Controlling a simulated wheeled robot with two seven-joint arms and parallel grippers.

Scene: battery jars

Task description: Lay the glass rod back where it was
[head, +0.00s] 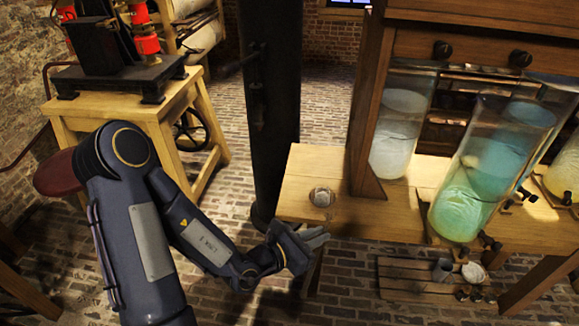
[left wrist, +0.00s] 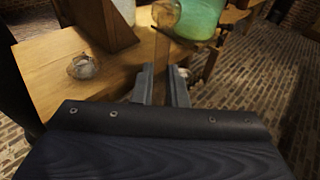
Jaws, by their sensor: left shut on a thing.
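My left gripper (head: 322,238) is just off the front edge of the wooden bench, low and beside its left end. In the left wrist view its fingers (left wrist: 163,82) are shut on a narrow, see-through, brownish strip that looks like the glass rod (left wrist: 160,56). The rod runs forward from the fingertips along the bench edge; its far end is hard to make out. In the head view I cannot make the rod out. A glass jar with green liquid (head: 482,180) stands on the bench to the right. My right gripper is not in view.
A small round glass piece (head: 321,197) sits on the bench's left end (head: 300,180), behind the gripper. A pale jar (head: 398,140) stands behind a wooden post (head: 366,110). A dark column (head: 270,110) rises left of the bench. A low slatted shelf (head: 400,280) is below.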

